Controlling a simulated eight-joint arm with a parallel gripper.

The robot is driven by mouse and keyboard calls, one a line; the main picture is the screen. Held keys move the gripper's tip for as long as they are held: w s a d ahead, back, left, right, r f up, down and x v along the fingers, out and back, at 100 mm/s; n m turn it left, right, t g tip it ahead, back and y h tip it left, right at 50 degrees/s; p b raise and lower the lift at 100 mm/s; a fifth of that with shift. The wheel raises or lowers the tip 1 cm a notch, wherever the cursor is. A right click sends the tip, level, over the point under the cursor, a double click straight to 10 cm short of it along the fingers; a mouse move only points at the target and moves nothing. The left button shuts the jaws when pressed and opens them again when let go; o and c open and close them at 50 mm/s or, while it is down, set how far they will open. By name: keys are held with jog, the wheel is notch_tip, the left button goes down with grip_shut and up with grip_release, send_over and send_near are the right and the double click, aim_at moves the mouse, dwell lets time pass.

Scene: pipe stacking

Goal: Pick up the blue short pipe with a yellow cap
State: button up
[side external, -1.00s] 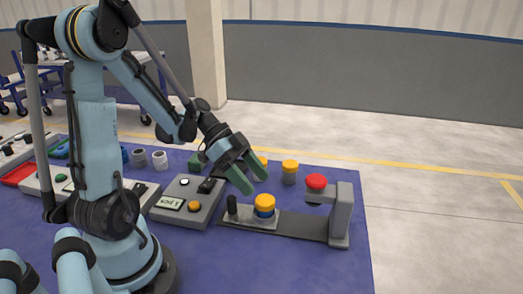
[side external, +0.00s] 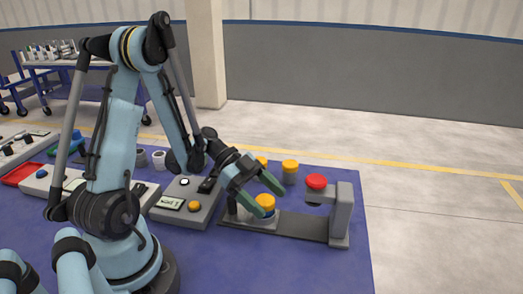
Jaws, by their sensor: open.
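The yellow cap (side external: 265,201) of the blue short pipe is on a grey fixture (side external: 290,226) at the front of the mat. The blue body below the cap is mostly hidden by my gripper. My gripper (side external: 273,204) is open, with two green fingers pointing down and to the right. One finger is behind and above the cap, the other in front and left of it. I cannot tell whether either finger touches the pipe.
Behind are a grey pipe with a yellow cap (side external: 290,167) and another yellow cap (side external: 262,160). A control box (side external: 185,205) is to the left. The mat's (side external: 340,275) front right is clear.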

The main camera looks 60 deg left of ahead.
jog(key=shift+c, duration=0.3)
jog(key=c, duration=1.1)
jog(key=shift+r, duration=0.1)
